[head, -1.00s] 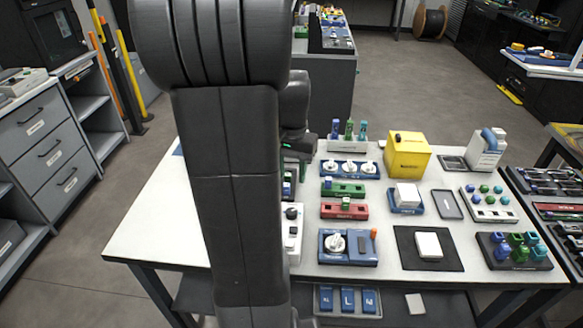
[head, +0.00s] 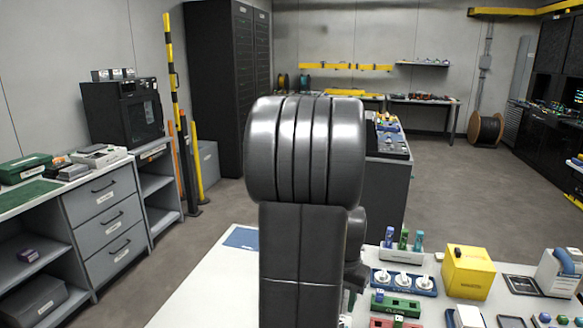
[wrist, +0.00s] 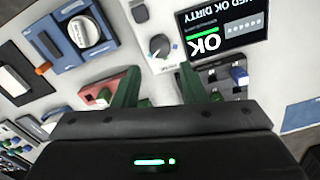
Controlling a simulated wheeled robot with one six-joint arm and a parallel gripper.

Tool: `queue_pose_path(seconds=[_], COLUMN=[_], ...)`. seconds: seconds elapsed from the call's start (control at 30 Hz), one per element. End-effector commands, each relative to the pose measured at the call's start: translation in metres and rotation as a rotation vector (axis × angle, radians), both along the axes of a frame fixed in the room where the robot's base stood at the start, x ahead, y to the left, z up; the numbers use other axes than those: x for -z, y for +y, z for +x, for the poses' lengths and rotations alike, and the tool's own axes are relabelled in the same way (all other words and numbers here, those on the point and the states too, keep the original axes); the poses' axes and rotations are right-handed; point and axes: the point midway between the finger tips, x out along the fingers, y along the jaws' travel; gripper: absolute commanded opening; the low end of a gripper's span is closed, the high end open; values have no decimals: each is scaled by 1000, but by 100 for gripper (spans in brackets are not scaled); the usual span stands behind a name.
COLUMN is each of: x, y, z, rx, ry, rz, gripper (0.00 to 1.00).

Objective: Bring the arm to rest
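My gripper (wrist: 158,86) shows in the wrist view with its two green fingers apart and nothing seen between them. It is above the white table (head: 200,300). Beyond the fingertips is a white device with a dark knob (wrist: 160,46) and a screen (wrist: 222,32) reading "OK". In the head view my upright arm stands in the middle of the picture and the gripper is hidden behind it.
On the table's right are a yellow box (head: 468,271), a blue tray with white knobs (head: 404,281), a rack with blue and green pieces (head: 402,252) and a white dispenser (head: 558,273). A grey drawer cabinet (head: 102,215) stands at left. Open floor lies beyond.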

Motion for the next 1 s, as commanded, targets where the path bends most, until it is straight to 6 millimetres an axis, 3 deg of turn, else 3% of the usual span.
queue_pose_path(seconds=[0.2, 0.4, 0.6, 1.0], x=[44, 69, 79, 76], y=[0, 0, 0, 0], z=[-1, -1, 0, 0], rx=[0, 0, 0, -6], ry=[4, 2, 0, -1], rz=[0, 0, 0, 0], gripper=[38, 38, 38, 38])
